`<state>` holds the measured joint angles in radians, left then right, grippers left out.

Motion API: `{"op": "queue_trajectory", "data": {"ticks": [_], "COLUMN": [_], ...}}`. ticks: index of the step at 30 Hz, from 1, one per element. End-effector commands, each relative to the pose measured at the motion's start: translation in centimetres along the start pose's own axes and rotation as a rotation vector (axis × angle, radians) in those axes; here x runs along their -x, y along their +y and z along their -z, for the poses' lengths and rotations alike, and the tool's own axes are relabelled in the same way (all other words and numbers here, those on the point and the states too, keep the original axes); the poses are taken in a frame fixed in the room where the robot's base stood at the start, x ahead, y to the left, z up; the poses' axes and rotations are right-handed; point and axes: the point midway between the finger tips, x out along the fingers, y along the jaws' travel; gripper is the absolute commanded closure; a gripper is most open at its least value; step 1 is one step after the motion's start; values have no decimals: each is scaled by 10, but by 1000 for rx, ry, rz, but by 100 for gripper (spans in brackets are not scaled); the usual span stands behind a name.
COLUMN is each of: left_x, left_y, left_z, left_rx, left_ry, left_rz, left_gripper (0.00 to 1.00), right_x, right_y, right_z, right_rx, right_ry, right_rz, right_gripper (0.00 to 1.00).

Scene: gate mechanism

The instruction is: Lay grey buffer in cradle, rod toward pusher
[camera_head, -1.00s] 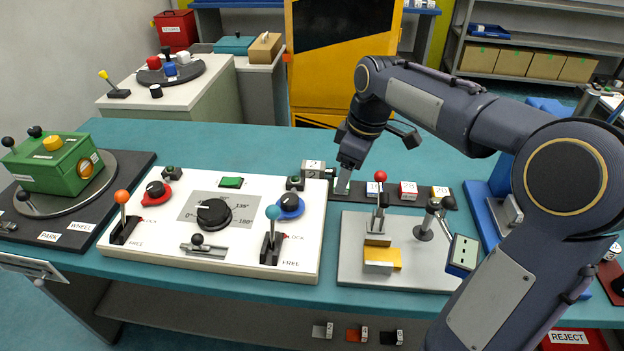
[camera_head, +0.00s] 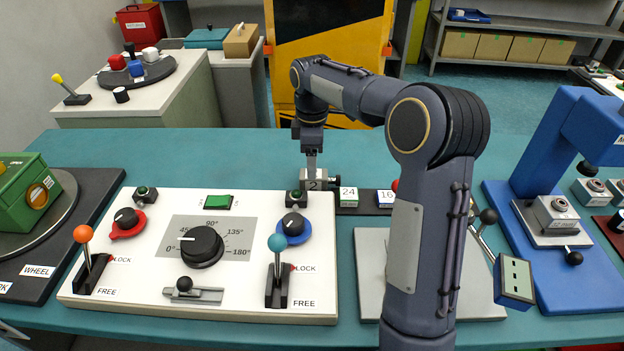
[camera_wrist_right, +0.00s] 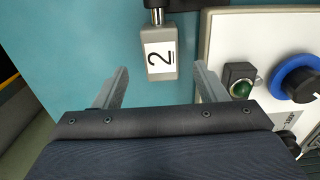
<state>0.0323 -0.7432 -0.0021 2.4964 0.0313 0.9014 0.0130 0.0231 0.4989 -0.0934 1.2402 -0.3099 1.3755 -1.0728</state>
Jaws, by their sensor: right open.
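A grey block marked 2 (camera_head: 314,181), which looks like the grey buffer, lies at the back edge of the white panel. Its dark rod (camera_head: 333,181) points right in the head view. In the right wrist view the block (camera_wrist_right: 159,55) is just ahead of the fingertips, centred between them, with the rod (camera_wrist_right: 157,14) pointing to the top. My right gripper (camera_head: 311,160) is above the block, open and empty. The cradle and pusher cannot be made out; my right arm hides much of the grey plate (camera_head: 370,260). My left gripper is not in view.
The white control panel (camera_head: 130,285) with knobs and levers fills the front middle. A numbered strip (camera_head: 366,198) runs right of the block. A blue press (camera_head: 560,150) stands at the right. The teal table (camera_head: 230,150) is clear behind the panel.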

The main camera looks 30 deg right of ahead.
Motion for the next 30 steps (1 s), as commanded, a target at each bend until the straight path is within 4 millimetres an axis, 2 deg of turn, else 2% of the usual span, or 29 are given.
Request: {"op": "queue_trajectory", "data": {"ticks": [6,9,17,20,30], "left_x": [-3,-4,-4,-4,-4], "left_y": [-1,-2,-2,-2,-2], "left_z": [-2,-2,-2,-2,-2], "left_rx": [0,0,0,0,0], "left_ry": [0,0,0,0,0], "left_rz": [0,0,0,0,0], "left_gripper": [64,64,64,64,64], "right_x": [-34,-43,-46,-46,-46], "right_y": [-3,-3,-3,-3,-3], "right_z": [-5,-4,-4,-4,-4], "right_rx": [-1,-2,-2,-2,-2], "right_ry": [-2,-1,0,0,0], "right_rz": [5,2,1,1,1], "right_gripper": [35,35,35,45,90]}}
